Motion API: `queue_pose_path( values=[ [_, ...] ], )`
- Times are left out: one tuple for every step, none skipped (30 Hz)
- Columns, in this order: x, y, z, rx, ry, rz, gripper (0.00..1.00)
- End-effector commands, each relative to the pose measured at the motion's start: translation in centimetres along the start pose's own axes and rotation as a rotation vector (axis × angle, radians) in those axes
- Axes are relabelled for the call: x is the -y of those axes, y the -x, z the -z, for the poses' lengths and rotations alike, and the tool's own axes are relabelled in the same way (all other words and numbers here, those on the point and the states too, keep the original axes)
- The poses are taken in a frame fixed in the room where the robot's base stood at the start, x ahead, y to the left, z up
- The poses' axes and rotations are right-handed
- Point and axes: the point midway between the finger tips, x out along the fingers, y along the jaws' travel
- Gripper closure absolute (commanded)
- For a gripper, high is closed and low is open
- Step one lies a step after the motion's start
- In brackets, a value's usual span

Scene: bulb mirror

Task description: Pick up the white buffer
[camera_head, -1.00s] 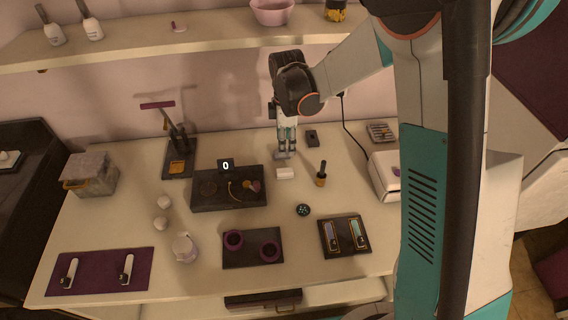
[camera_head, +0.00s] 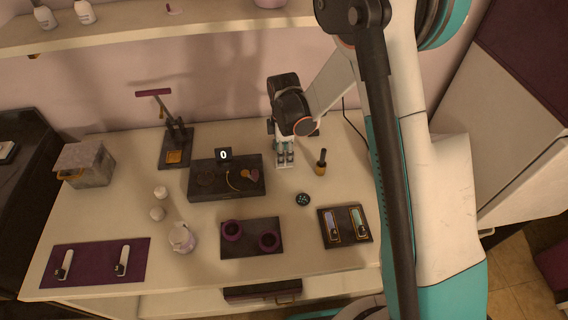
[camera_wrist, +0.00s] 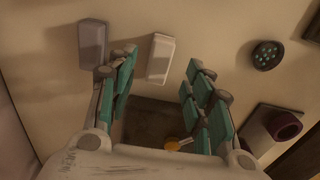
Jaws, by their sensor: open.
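The white buffer (camera_wrist: 161,58) is a small pale rectangular block lying on the table. In the wrist view it shows between the two teal-padded fingertips of my gripper (camera_wrist: 162,64), with space on both sides. My gripper is open and holds nothing. I cannot tell how far its tips are above the buffer. In the head view my gripper (camera_head: 284,162) points down over the table, right of the black display box, and largely hides the buffer.
A grey block (camera_wrist: 93,42) lies just outside the left finger. In the head view, the black display box (camera_head: 225,180) stands left of my gripper, a gold-and-black bottle (camera_head: 321,163) right, and a round dark disc (camera_head: 303,200) in front. A shelf (camera_head: 150,38) spans the back wall.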

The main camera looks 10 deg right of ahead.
Motion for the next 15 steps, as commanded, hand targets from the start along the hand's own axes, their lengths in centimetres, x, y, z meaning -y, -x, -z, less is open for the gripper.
queue_pose_path(
  values=[
    [-0.1, -1.1, -0.1, 0.000, 0.000, 0.000, 0.53],
    [-0.1, -1.6, -0.1, 0.000, 0.000, 0.000, 0.53],
    [-0.1, -2.2, -0.1, 0.000, 0.000, 0.000, 0.53],
    [-0.1, -2.6, -0.1, 0.000, 0.000, 0.000, 0.53],
    [-0.1, -3.0, -0.1, 0.000, 0.000, 0.000, 0.53],
    [-0.1, -3.5, -0.1, 0.000, 0.000, 0.000, 0.53],
    [-0.1, -3.7, -0.1, 0.000, 0.000, 0.000, 0.53],
    [-0.1, -3.8, -0.1, 0.000, 0.000, 0.000, 0.53],
    [-0.1, -3.9, -0.1, 0.000, 0.000, 0.000, 0.53],
    [-0.1, -3.9, -0.1, 0.000, 0.000, 0.000, 0.53],
    [-0.1, -3.8, -0.1, 0.000, 0.000, 0.000, 0.53],
    [-0.1, -3.8, -0.1, 0.000, 0.000, 0.000, 0.53],
    [-0.1, -3.8, -0.1, 0.000, 0.000, 0.000, 0.53],
    [-0.1, -3.8, -0.1, 0.000, 0.000, 0.000, 0.53],
    [-0.1, -3.8, -0.1, 0.000, 0.000, 0.000, 0.58]
  ],
)
